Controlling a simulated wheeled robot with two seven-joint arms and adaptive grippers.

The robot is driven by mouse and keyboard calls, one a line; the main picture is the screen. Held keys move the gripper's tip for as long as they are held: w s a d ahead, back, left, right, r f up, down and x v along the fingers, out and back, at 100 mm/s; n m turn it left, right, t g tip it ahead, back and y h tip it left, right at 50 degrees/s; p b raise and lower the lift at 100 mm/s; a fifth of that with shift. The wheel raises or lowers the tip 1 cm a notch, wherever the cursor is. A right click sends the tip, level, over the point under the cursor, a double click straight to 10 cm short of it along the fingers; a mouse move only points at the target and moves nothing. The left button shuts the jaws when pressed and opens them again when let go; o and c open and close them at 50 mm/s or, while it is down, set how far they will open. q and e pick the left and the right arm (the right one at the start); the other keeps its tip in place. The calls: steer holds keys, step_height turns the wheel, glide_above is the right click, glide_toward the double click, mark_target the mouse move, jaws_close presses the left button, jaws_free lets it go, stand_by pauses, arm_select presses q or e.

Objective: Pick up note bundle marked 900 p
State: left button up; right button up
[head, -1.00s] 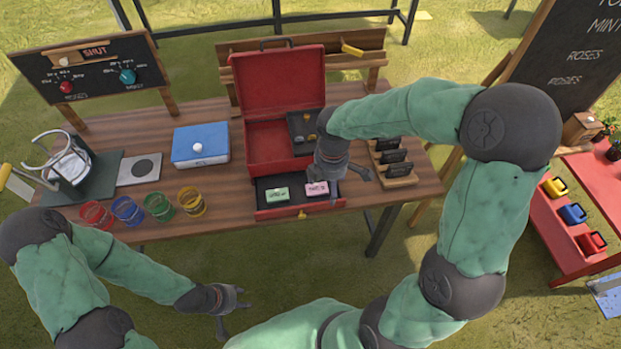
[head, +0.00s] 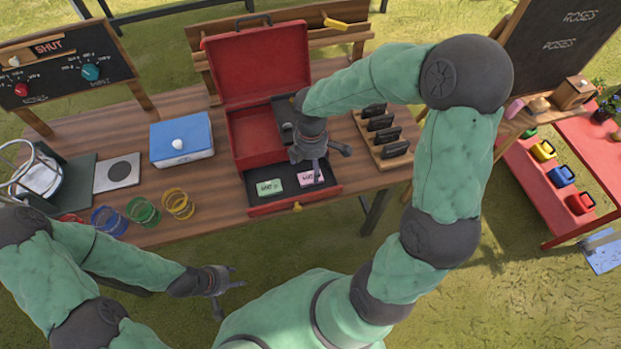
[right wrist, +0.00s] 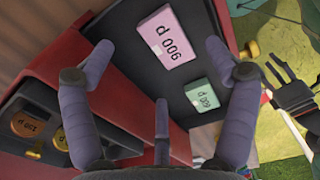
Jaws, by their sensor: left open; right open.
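The pink note bundle (head: 309,179) lies in the open front drawer of the red box and reads 900 p when turned over in the right wrist view (right wrist: 168,40). A green note bundle (head: 269,187) lies beside it and reads 600 p when turned over in the wrist view (right wrist: 204,97). My right gripper (head: 320,162) is open and empty above the drawer, close over the pink bundle. In the wrist view the pink bundle shows between and beyond its spread fingers. My left gripper (head: 230,288) is open and empty, low in front of the table.
The red box (head: 262,60) has its lid up behind my right gripper. A tray of round coins (right wrist: 45,130) shows in the wrist view. A blue box (head: 181,140), several coloured wire rings (head: 143,210) and a wooden rack (head: 395,165) stand on the table.

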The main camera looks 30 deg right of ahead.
mark_target(310, 174)
steer(key=f+b, duration=0.2)
steer(key=f, duration=0.3)
steer(key=shift+a, duration=0.2)
steer(key=shift+r, duration=0.1)
steer(key=c, duration=1.2)
